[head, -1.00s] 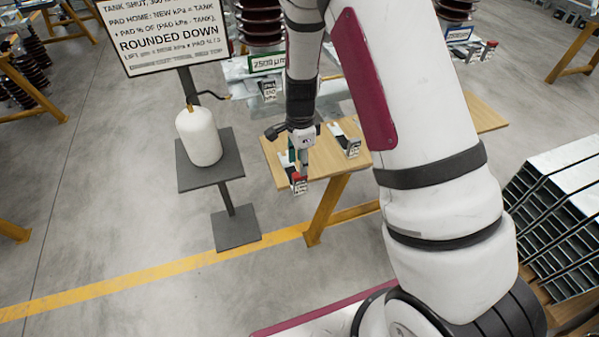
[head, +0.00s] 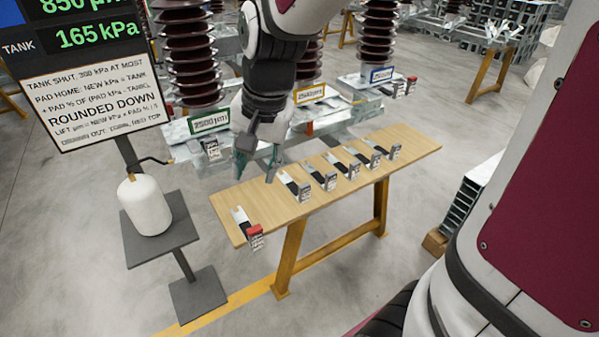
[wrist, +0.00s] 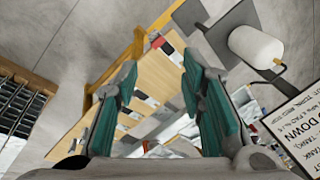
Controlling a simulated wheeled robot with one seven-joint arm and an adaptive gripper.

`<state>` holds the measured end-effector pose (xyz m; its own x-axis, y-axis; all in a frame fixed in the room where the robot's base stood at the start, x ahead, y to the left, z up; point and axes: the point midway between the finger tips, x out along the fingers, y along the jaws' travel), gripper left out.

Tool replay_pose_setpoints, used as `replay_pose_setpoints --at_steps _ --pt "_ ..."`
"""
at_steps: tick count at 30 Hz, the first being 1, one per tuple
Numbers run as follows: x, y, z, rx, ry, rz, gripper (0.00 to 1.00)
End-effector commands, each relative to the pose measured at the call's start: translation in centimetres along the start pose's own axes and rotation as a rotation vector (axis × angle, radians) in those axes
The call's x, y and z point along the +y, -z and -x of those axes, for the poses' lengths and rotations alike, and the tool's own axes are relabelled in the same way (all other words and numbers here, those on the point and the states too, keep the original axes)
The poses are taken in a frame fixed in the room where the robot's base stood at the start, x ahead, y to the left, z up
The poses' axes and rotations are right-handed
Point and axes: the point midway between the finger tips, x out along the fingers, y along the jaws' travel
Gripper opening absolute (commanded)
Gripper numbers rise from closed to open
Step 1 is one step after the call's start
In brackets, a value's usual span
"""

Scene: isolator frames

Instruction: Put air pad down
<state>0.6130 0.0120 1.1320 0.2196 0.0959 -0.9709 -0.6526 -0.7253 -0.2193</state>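An air pad with a red-topped block (head: 256,233) lies on the front left end of the wooden bench (head: 222,207), its tagged end at the front edge. It also shows in the wrist view as a small red patch (wrist: 157,43). My gripper (head: 257,170) is above the bench's back left side, apart from that pad. Its teal fingers are wide apart in the wrist view (wrist: 158,68), with nothing between them. Several similar pads, such as the nearest one (head: 297,187), lie in a row along the bench to the right.
A white tank (head: 146,206) stands on a grey stand at left, below a sign (head: 97,98) and a display reading tank 165 kPa. Brown ribbed insulators (head: 190,60) on metal frames with labels stand behind the bench. Bare wood lies between the red-topped pad and the row.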

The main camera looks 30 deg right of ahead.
Motion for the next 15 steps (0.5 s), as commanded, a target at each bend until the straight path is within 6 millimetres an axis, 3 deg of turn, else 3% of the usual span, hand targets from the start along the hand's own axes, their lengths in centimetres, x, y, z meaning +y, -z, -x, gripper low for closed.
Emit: replay_pose_setpoints --at_steps 1,6,15 --pt "0.7 -0.8 1.8 0.023 0.018 0.069 0.36" --pt "3.5 -3.9 5.9 0.091 0.036 0.32 0.36" --pt "8.2 -8.3 9.7 0.213 0.002 0.678 0.36"
